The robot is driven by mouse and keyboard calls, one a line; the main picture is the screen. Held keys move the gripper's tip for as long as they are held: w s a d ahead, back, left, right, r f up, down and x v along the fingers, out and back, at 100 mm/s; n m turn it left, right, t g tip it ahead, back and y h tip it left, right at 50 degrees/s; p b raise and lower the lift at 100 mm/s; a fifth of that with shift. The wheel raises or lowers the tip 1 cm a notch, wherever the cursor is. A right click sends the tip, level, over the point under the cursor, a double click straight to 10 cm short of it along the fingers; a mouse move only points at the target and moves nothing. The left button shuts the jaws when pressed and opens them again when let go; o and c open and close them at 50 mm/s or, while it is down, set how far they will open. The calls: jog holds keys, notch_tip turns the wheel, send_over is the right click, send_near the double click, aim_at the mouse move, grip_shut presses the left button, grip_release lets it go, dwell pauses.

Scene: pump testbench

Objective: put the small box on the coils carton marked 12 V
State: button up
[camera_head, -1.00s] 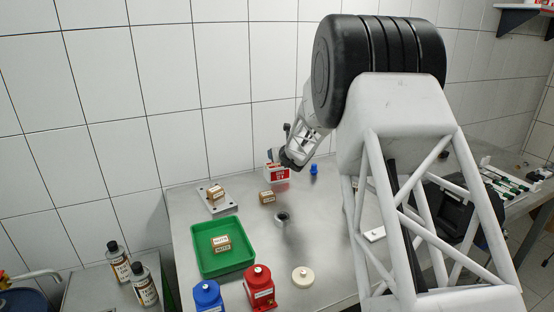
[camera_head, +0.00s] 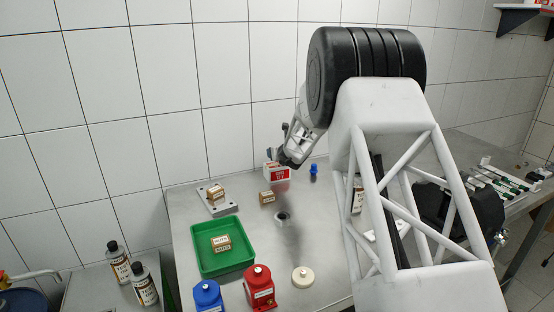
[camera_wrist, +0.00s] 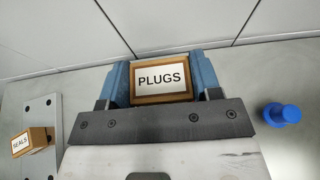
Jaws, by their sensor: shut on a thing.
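A small brown box with a white label reading PLUGS (camera_wrist: 161,79) is between the two blue fingers of my gripper (camera_wrist: 160,92) in the wrist view, and the fingers are shut on it. In the head view my gripper (camera_head: 282,158) is at the back of the table, just above a white carton with a red label (camera_head: 278,173). The print on that carton is too small to read. The carton does not show in the wrist view. I cannot tell whether the held box touches it.
A SEALS box (camera_wrist: 30,141) sits on a grey plate (camera_head: 222,208) at left. Another small box (camera_head: 267,198) stands nearby. Blue (camera_head: 207,294) and red (camera_head: 259,286) units stand in front. A blue peg (camera_head: 314,169) is right of my gripper.

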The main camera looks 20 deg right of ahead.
jog(key=shift+f, duration=1.4)
jog(key=shift+f, duration=0.1)
jog(key=o, duration=0.9)
jog(key=shift+s+r, duration=0.3)
jog(key=shift+s, duration=0.05)
jog(key=shift+v, duration=5.6)
